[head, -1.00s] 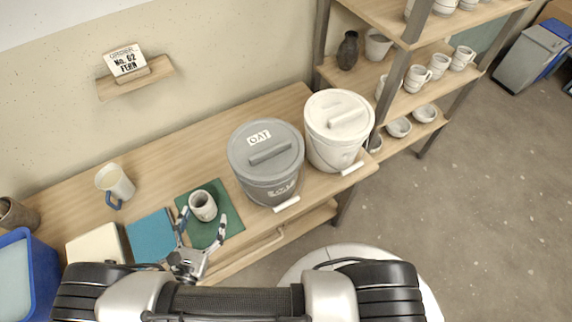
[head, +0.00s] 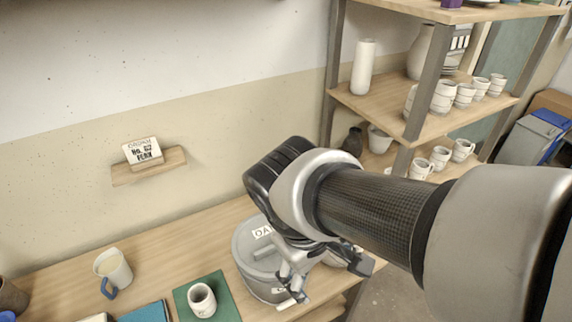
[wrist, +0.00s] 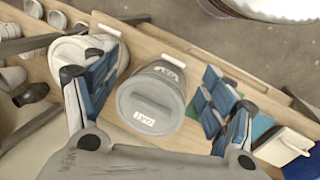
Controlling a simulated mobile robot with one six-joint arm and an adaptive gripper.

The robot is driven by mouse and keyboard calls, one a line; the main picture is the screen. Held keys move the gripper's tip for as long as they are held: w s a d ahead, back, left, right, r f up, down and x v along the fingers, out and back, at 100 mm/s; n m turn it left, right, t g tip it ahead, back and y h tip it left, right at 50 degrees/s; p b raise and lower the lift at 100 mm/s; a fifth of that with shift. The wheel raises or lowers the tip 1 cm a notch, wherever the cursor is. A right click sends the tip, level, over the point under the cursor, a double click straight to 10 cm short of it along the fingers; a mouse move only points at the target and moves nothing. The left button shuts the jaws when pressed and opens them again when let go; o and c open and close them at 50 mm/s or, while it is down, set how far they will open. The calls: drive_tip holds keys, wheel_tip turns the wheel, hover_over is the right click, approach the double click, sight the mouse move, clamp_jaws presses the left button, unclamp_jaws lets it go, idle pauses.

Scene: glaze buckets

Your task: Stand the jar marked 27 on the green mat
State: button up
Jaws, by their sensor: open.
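A small whitish jar (head: 202,299) stands upright on the green mat (head: 227,305) on the bench in the head view. No number can be read on it. My gripper (head: 322,275) is open and empty, well to the right of the mat. In the wrist view my gripper's (wrist: 160,72) blue-padded fingers are spread, with the grey OAT bucket (wrist: 150,100) seen between them. That grey bucket also shows in the head view (head: 258,262), partly behind my gripper. In the wrist view the right finger hides the jar and most of the mat.
A white lidded bucket (wrist: 75,62) stands beside the grey one, mostly hidden by my arm in the head view. A mug with a blue handle (head: 113,270) and a blue book (head: 145,312) lie left of the mat. Shelves (head: 430,115) with pottery stand at the right.

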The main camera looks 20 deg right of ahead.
drive_tip(key=s+r+m+t+y, duration=0.1)
drive_tip(key=r+m+t, duration=0.1)
drive_tip(key=s+r+m+t+y, duration=0.1)
drive_tip(key=s+r+m+t, duration=0.1)
drive_tip(key=shift+s+d+y, duration=0.1)
drive_tip(key=shift+s+y, duration=0.2)
drive_tip(key=shift+y, duration=0.1)
drive_tip(key=shift+c, duration=0.5)
